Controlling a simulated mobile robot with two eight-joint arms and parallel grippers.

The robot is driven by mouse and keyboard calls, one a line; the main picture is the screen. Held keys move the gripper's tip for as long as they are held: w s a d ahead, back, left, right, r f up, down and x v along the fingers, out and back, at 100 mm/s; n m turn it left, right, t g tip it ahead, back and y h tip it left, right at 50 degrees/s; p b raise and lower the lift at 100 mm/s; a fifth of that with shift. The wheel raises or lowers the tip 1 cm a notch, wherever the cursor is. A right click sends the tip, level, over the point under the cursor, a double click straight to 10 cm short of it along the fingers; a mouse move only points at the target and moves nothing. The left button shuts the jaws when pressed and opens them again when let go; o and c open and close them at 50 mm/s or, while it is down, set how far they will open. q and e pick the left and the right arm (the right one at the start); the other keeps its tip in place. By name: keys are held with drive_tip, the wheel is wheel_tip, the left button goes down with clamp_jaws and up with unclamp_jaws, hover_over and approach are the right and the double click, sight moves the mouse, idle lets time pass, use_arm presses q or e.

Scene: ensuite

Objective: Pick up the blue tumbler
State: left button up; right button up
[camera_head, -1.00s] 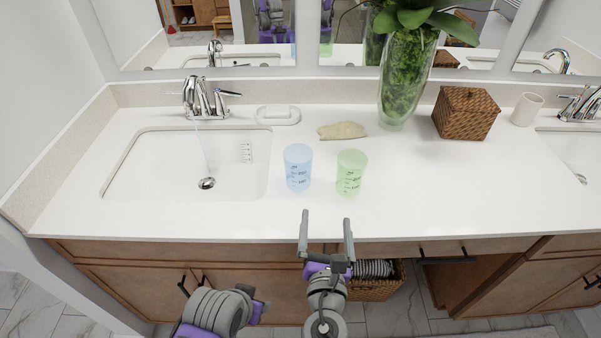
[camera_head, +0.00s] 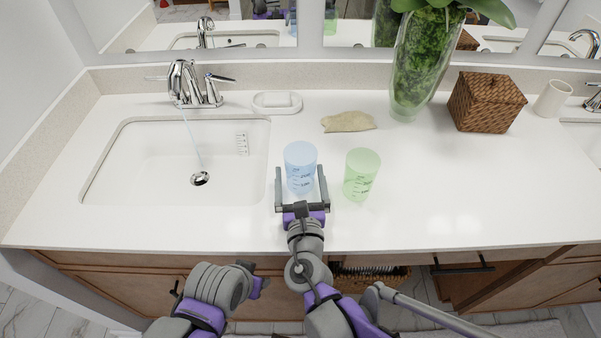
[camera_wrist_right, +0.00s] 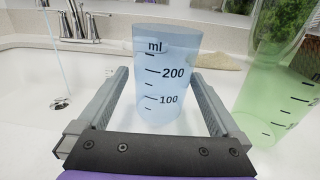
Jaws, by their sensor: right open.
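The blue tumbler (camera_head: 300,168) stands upright on the white counter, just right of the left sink. It is translucent with dark measuring marks. My right gripper (camera_head: 300,178) is open, with one finger on each side of the tumbler. In the right wrist view the tumbler (camera_wrist_right: 166,75) stands between the open fingers (camera_wrist_right: 164,95), with a visible gap on each side. My left arm shows low in the head view, left of the right arm; its fingers cannot be made out clearly.
A green tumbler (camera_head: 361,175) stands close on the right; it also shows in the wrist view (camera_wrist_right: 280,95). A sink (camera_head: 180,165) with a faucet (camera_head: 190,85) is left. Behind are a soap dish (camera_head: 277,103), a tan sponge-like piece (camera_head: 348,122), a plant vase (camera_head: 422,65) and a wicker box (camera_head: 485,102).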

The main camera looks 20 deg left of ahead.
sight(300, 160)
drive_tip(key=x, duration=0.5)
drive_tip(key=shift+d, duration=0.15)
drive_tip(key=c, duration=1.2)
